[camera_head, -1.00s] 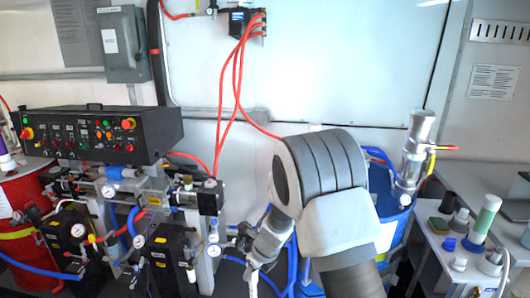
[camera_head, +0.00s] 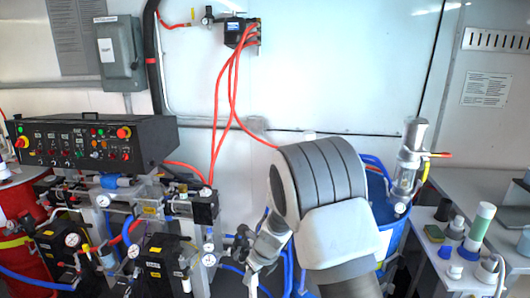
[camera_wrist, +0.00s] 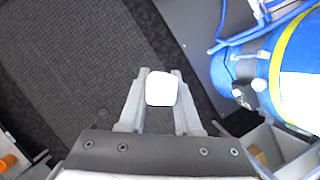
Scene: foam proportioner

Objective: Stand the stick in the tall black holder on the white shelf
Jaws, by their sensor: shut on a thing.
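My gripper (camera_wrist: 160,76) is shut on the stick (camera_wrist: 161,91), which shows in the wrist view as a pale, rounded square end between the fingers. In the head view my gripper (camera_head: 253,276) hangs low, left of my big grey arm joint, near the bottom edge; the stick is hard to make out there. The white shelf (camera_head: 447,280) is at the right of the head view, well apart from my gripper. A dark upright cylinder (camera_head: 444,209) stands toward its back and may be the black holder; I cannot tell for sure.
A blue barrel (camera_head: 395,228) stands between my arm and the shelf. Pumps, gauges and a control panel (camera_head: 90,143) fill the left. Dark floor matting (camera_wrist: 80,70) lies below my gripper.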

